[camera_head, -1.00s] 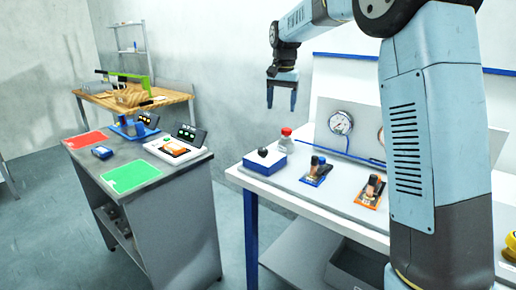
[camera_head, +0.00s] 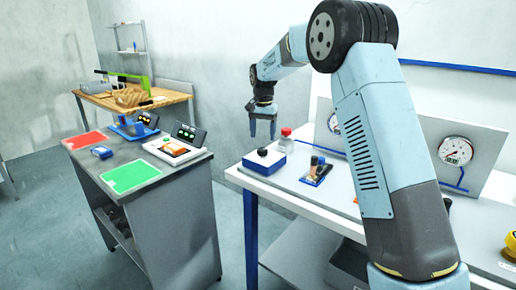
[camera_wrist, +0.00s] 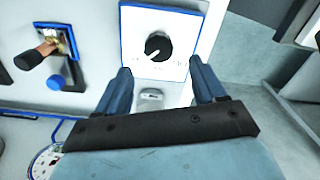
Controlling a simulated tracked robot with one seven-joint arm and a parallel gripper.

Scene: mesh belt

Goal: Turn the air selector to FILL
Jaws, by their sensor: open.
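The air selector (camera_head: 266,166) is a white block with blue edges and a black knob (camera_head: 264,152), at the left end of the white bench. In the wrist view the selector panel (camera_wrist: 180,18) lies ahead of my fingers, and its round black knob (camera_wrist: 158,46) has a white mark pointing to the lower left. The small lettering around the knob is unreadable. My gripper (camera_head: 262,138) hangs above the selector, fingers down. In the wrist view my gripper (camera_wrist: 160,68) is open and empty, its fingertips apart on either side below the knob.
A red-capped button (camera_head: 286,133) stands behind the selector. A blue-based lever valve (camera_head: 316,172) is to its right. Gauges (camera_head: 456,150) are on the back panel. A grey table (camera_head: 120,150) with red and green mats stands left, across a gap.

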